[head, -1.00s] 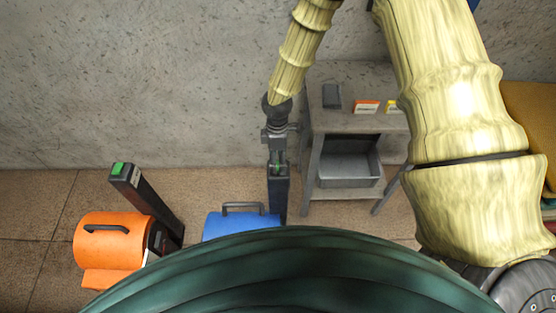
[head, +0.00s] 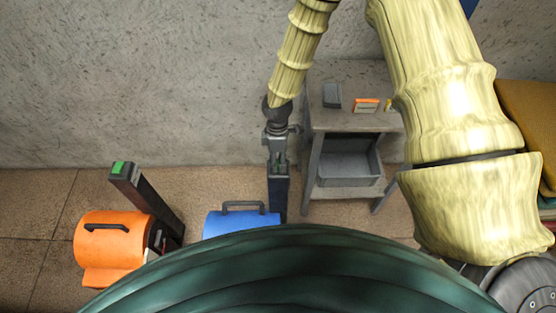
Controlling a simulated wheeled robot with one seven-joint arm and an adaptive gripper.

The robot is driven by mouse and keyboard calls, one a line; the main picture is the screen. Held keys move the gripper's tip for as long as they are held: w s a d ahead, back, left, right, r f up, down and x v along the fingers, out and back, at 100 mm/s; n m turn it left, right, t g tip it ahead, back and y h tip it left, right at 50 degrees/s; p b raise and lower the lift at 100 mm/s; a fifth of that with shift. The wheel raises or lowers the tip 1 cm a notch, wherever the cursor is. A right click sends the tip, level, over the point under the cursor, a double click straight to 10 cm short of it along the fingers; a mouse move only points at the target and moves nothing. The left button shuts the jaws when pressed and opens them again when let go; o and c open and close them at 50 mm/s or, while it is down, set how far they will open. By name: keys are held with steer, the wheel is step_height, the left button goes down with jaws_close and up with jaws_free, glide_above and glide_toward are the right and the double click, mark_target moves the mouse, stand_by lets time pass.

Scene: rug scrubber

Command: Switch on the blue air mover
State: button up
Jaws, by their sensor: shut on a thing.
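The blue air mover (head: 242,222) stands on the floor at the lower middle, with a dark handle on top. My own body hides its lower part. A dark post (head: 279,199) rises at its right side. My gripper (head: 278,160) points down at the top of this post, and its fingers are shut on the switch there. A small bit of green shows between the fingers. The fingers hide most of the switch, so I cannot tell its position.
An orange air mover (head: 108,240) with a green switch (head: 122,168) on its dark post stands at the left. A grey table (head: 322,121) with a grey bin (head: 349,168) below and small boxes on top is close at the right. A wall is behind.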

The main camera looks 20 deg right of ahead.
mark_target(278, 167)
steer(key=shift+s+a+f+t+h+b, duration=0.2)
steer(key=shift+s+t+h+b, duration=0.15)
steer(key=shift+t+b, duration=0.7)
steer(key=shift+r+t+b, duration=0.15)
steer(key=shift+t+b, duration=0.1)
steer(key=shift+b, duration=0.35)
steer(key=o, duration=1)
steer(key=shift+d+r, duration=0.1)
steer(key=shift+r, duration=0.05)
steer(key=shift+s+r, duration=0.2)
steer(key=shift+r, duration=2.75)
steer(key=shift+s+r, duration=0.2)
steer(key=shift+r, duration=2.75)
